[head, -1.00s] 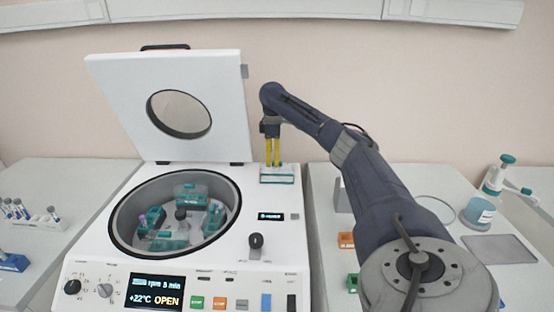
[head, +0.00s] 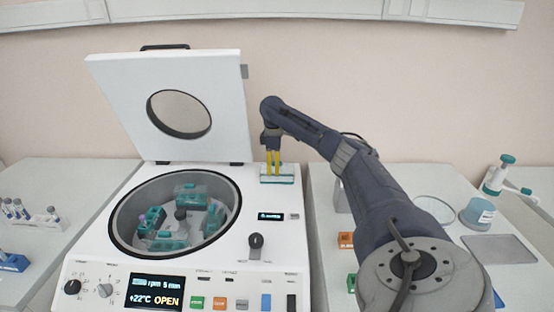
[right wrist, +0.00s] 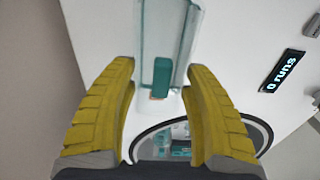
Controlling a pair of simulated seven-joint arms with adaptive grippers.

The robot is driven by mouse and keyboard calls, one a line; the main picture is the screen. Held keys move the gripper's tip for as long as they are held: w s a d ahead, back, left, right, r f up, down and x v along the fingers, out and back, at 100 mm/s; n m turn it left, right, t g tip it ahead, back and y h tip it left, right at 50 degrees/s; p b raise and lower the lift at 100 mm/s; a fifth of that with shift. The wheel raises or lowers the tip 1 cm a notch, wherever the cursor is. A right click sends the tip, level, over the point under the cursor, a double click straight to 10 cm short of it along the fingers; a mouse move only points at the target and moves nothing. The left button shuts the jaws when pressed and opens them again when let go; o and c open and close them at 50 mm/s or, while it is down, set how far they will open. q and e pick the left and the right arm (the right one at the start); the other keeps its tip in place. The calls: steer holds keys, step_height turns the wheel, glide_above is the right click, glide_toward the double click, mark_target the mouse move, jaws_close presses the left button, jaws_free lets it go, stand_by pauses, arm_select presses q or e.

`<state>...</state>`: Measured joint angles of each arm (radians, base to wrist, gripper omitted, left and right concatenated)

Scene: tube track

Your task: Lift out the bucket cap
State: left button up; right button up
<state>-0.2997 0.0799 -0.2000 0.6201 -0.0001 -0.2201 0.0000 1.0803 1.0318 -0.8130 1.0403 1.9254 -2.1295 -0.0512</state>
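A clear cap with a teal knob and teal lower edge (head: 290,180) rests on the centrifuge's white top deck, right of the bowl. My right gripper (head: 273,174) points down at it. In the right wrist view the yellow fingers of my right gripper (right wrist: 160,70) are apart, with the teal knob (right wrist: 162,78) between them and gaps visible on both sides. Teal buckets (head: 190,196) sit around the rotor in the open bowl; some hold purple-topped tubes. I cannot tell which are capped. My left gripper is out of view.
The centrifuge lid (head: 220,100) stands open behind the bowl. A tube rack (head: 40,222) is on the left bench. Orange (head: 346,240) and green blocks, a teal-lidded jar (head: 478,214) and a grey pad (head: 498,249) are on the right bench.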

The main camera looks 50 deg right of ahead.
steer(key=c, duration=0.5)
steer(key=shift+r, duration=0.15)
steer(key=shift+c, duration=0.2)
step_height(320, 180, up, 20)
stand_by(0.5)
steer(key=shift+r, duration=2.35)
